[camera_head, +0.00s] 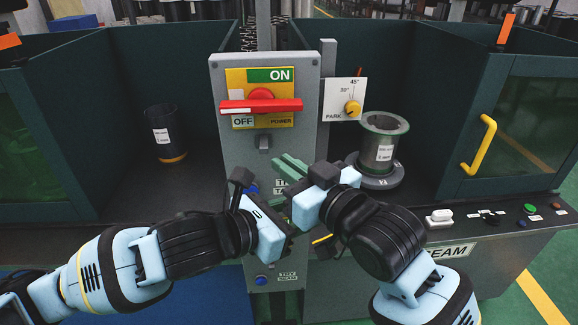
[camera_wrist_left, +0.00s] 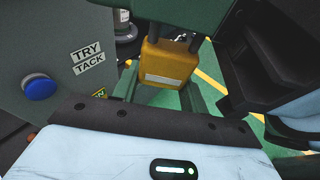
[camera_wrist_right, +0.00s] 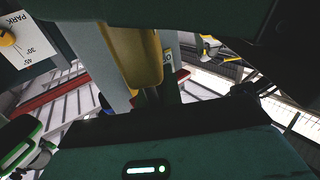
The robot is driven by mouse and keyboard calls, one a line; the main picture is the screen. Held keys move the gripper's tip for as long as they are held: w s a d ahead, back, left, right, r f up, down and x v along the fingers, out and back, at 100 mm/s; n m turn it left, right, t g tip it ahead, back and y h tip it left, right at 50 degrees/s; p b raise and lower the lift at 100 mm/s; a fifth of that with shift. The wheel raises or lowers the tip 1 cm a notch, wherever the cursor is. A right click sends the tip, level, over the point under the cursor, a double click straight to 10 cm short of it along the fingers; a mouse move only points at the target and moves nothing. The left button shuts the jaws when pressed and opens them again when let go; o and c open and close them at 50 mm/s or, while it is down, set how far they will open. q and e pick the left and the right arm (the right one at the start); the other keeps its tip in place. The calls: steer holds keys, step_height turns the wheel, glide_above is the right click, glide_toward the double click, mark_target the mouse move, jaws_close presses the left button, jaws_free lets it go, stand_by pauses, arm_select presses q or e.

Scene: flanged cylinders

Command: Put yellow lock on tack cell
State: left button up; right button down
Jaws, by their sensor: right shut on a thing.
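The yellow lock (camera_wrist_left: 168,62), a padlock with a pale label, is between the grippers in the left wrist view. It also shows in the right wrist view (camera_wrist_right: 143,60), partly covered by a dark green finger. My right gripper (camera_head: 289,168) is shut on the lock in front of the panel; the head view hides the lock behind my grippers. My left gripper (camera_wrist_left: 160,92) has its green fingers apart, near the lock's lower end, and is not closed on it. The grey control panel (camera_head: 225,140) has a TRY TACK label (camera_wrist_left: 88,57) beside a blue button (camera_wrist_left: 39,88).
A red-handled power switch (camera_head: 262,105) is on the panel above my grippers. A dark cylinder (camera_head: 163,135) stands in the left bay. A grey flanged cylinder (camera_head: 384,135) stands in the right bay, close to my right arm. A yellow door handle (camera_head: 479,146) is at right.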

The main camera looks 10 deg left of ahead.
arm_select(q)
steer(key=o, duration=0.5)
steer(key=s+a+f+n+t+y, duration=0.1)
steer(key=a+f+n+y, duration=0.1)
steer(key=a, duration=0.3)
steer(key=s+a+f+n+t+y, duration=0.1)
steer(key=a+f+n+y, duration=0.2)
steer(key=a+f+y, duration=0.1)
steer(key=s+a+f+n+t+y, duration=0.1)
steer(key=s+a+f+n+y, duration=0.1)
steer(key=a+f+n+y, duration=0.1)
steer(key=shift+a+f, duration=0.25)
steer(key=shift+a, duration=0.45)
steer(key=shift+a+f, duration=0.25)
steer(key=shift+a, duration=0.45)
